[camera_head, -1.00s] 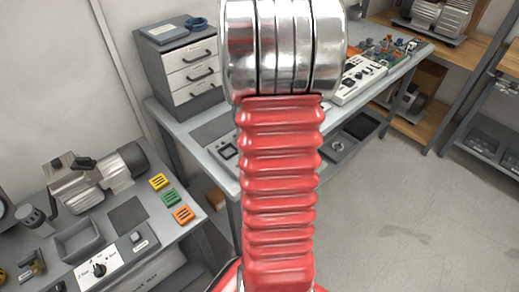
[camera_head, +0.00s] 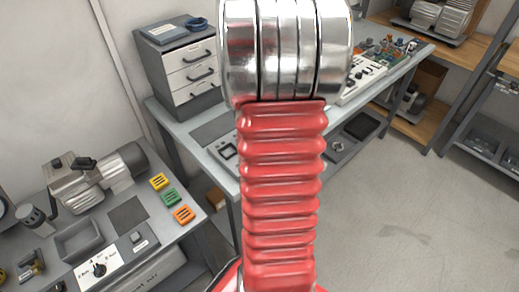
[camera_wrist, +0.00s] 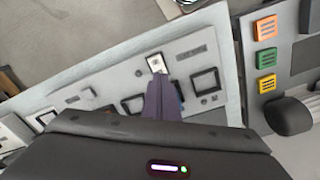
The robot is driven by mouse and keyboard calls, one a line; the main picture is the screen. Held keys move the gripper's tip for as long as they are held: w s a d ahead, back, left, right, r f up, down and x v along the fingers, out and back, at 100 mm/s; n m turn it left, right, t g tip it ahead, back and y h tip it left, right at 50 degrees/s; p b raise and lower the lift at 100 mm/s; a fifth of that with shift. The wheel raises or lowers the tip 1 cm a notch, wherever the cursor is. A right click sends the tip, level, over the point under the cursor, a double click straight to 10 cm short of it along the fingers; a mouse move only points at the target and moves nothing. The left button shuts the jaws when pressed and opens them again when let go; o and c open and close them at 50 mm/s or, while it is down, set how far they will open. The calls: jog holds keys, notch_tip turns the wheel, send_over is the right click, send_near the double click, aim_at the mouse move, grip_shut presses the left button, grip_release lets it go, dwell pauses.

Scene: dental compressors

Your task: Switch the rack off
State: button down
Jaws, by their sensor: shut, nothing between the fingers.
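My gripper (camera_wrist: 160,100) is shut and empty in the wrist view. Its fingertips are close to a small pale square switch (camera_wrist: 156,63) on a long light grey panel (camera_wrist: 225,85). I cannot tell whether they touch it. The panel also has a black-framed square (camera_wrist: 205,81) to the right of the fingers and others to the left. In the head view, part of a grey panel with a black-framed square (camera_head: 228,150) shows on the middle bench. My red arm hides the rest of it and my gripper. No label reading rack is legible.
Orange, green and yellow blocks lie on the near-left bench (camera_head: 185,232), beside a motor unit (camera_head: 95,178) and a control box with a black knob (camera_head: 99,269). A drawer cabinet (camera_head: 185,70) stands at the back. The floor (camera_head: 410,220) at right is clear.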

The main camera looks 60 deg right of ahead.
jog(key=shift+r, duration=2.15)
jog(key=shift+w, duration=0.1)
jog(key=shift+s+a+f, duration=0.3)
jog(key=shift+a, duration=0.35)
jog(key=shift+s+a+f, duration=0.25)
jog(key=shift+s+a, duration=0.05)
jog(key=shift+a, duration=0.3)
jog(key=a+r+n+t, duration=0.2)
jog(key=a+r+n, duration=0.2)
jog(key=a, duration=1.3)
jog(key=s+a+r+n+t, duration=0.1)
jog(key=a+r+n+t, duration=0.2)
jog(key=a, duration=1.3)
notch_tip(320, 180, up, 3)
jog(key=shift+a+r+n+t, duration=0.2)
jog(key=shift+a+n+t, duration=0.15)
jog(key=shift+n, duration=0.45)
